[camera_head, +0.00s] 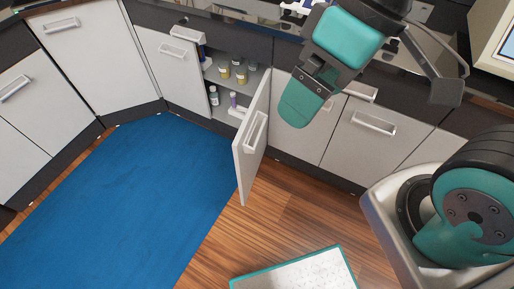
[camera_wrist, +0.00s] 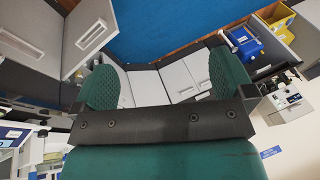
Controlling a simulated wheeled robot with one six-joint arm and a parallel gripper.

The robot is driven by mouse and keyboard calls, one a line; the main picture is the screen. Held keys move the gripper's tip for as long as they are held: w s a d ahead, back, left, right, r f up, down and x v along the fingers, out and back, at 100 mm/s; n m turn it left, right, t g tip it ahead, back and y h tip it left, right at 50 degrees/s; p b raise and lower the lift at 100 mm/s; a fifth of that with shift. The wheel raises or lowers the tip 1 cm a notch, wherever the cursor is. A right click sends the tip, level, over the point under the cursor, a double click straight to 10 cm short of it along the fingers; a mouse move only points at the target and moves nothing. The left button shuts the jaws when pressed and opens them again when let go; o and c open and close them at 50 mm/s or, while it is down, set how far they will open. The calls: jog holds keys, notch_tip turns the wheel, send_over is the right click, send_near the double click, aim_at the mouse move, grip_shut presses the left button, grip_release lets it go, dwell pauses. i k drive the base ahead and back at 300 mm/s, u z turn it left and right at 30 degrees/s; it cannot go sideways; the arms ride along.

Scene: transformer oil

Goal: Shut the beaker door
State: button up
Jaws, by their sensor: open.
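The beaker door (camera_head: 252,140) is a pale grey cabinet door with a bar handle (camera_head: 257,132). In the head view it stands wide open, swung out from the lower cabinet over the floor. My gripper (camera_head: 303,98) is in front of the cabinets, to the upper right of the door and apart from its handle in the picture. In the wrist view both green fingers of my gripper (camera_wrist: 165,80) are spread, with nothing between them. Pale panels with handles show at the upper left there; I cannot tell which is the beaker door.
The open cupboard (camera_head: 222,78) holds several small bottles and jars. Closed cabinet doors (camera_head: 358,132) lie right of the opening, and others to the left. A blue mat (camera_head: 130,195) covers the floor at left. A white teal-edged panel (camera_head: 300,272) is at the bottom.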

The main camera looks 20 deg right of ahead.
aim_at(259, 146)
jog(key=u, duration=1.15)
jog(key=k, duration=0.75)
jog(key=z, duration=0.9)
jog(key=i, duration=0.4)
jog(key=u, duration=0.05)
